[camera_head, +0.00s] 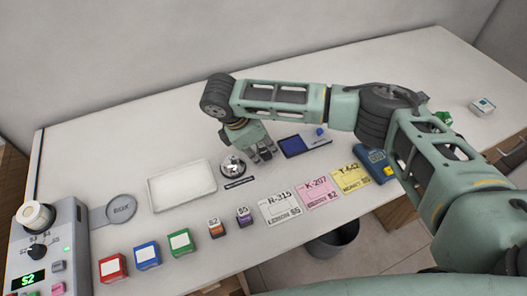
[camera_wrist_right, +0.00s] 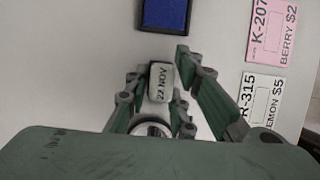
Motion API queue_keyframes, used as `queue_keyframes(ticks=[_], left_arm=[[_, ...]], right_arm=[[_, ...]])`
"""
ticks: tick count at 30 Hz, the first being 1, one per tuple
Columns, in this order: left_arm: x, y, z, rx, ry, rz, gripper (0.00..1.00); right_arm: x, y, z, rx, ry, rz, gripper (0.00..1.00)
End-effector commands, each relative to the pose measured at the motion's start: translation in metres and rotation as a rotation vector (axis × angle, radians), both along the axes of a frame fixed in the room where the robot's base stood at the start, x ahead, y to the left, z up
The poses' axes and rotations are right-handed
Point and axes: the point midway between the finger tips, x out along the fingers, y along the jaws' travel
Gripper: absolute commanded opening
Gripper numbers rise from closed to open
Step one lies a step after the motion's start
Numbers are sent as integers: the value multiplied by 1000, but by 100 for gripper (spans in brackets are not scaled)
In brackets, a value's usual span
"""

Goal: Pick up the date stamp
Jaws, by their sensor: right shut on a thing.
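The date stamp (camera_wrist_right: 160,82) shows in the right wrist view as a pale block marked "22 NOV". It sits between the fingers of my right gripper (camera_wrist_right: 159,70), which is shut on it. In the head view my right gripper (camera_head: 262,154) is low over the counter, between the silver bell (camera_head: 232,164) and the blue ink pad (camera_head: 293,146). The stamp is hidden behind the fingers there, and I cannot tell whether it touches the counter. My left gripper is not in view.
A white tray (camera_head: 182,186) lies left of the bell. Price cards (camera_head: 279,208) and a blue device (camera_head: 374,163) lie to the right.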

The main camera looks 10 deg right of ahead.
Motion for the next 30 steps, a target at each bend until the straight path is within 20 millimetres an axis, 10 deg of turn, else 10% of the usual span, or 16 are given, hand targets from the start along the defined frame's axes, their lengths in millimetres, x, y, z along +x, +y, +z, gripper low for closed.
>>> queue_keyframes(ticks=[17,30], left_arm=[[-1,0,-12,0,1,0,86],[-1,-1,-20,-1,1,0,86]], right_arm=[[1,0,43,3,-3,0,0],[-29,-85,95,-1,-5,-3,0]])
